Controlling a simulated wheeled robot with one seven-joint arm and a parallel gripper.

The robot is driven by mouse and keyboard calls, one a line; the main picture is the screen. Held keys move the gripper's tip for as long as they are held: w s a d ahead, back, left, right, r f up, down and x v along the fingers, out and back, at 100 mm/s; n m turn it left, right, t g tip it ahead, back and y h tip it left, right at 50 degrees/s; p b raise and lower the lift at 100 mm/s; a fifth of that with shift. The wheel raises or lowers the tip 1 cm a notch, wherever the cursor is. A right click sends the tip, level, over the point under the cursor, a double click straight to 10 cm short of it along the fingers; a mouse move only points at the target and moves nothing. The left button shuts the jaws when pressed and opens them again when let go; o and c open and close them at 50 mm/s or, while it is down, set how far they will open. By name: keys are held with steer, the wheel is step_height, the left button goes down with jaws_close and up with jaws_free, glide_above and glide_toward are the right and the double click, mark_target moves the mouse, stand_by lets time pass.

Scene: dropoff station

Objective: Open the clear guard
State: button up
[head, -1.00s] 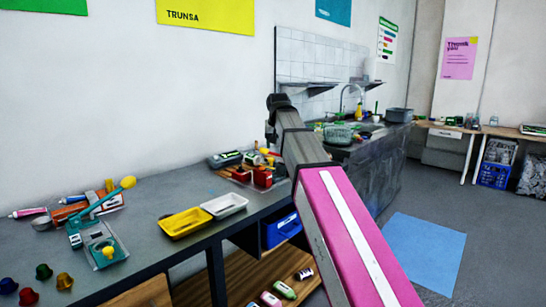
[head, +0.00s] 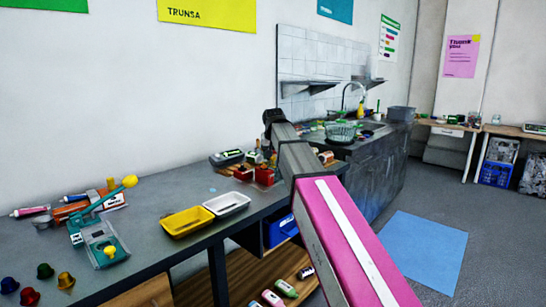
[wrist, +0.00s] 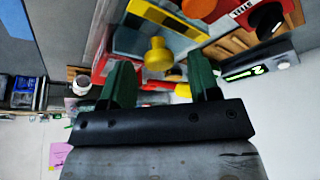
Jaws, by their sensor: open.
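In the wrist view my gripper (wrist: 161,68) has its two green fingers spread apart. A yellow knob (wrist: 158,53) shows between and just beyond the fingertips; I cannot tell whether they touch it. Behind the knob is a panel with yellow and black stripes (wrist: 148,35), beside red surfaces. A clear guard cannot be made out surely; the knob may belong to it.
A display device (wrist: 258,68) lies close to the right finger. In the head view, yellow (head: 187,222) and white (head: 226,204) trays and a teal lever press (head: 103,243) stand on the counter (head: 150,207). The sink (head: 362,131) lies beyond.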

steer(key=shift+w+f, duration=0.15)
steer(key=shift+f, duration=0.2)
steer(key=shift+c, duration=0.3)
jaws_close()
steer(key=w+d, duration=0.7)
steer(key=w, duration=0.1)
steer(key=shift+d, duration=0.4)
steer(key=shift+s, duration=0.1)
steer(key=shift+o, duration=0.3)
jaws_free()
steer(key=shift+r, duration=0.1)
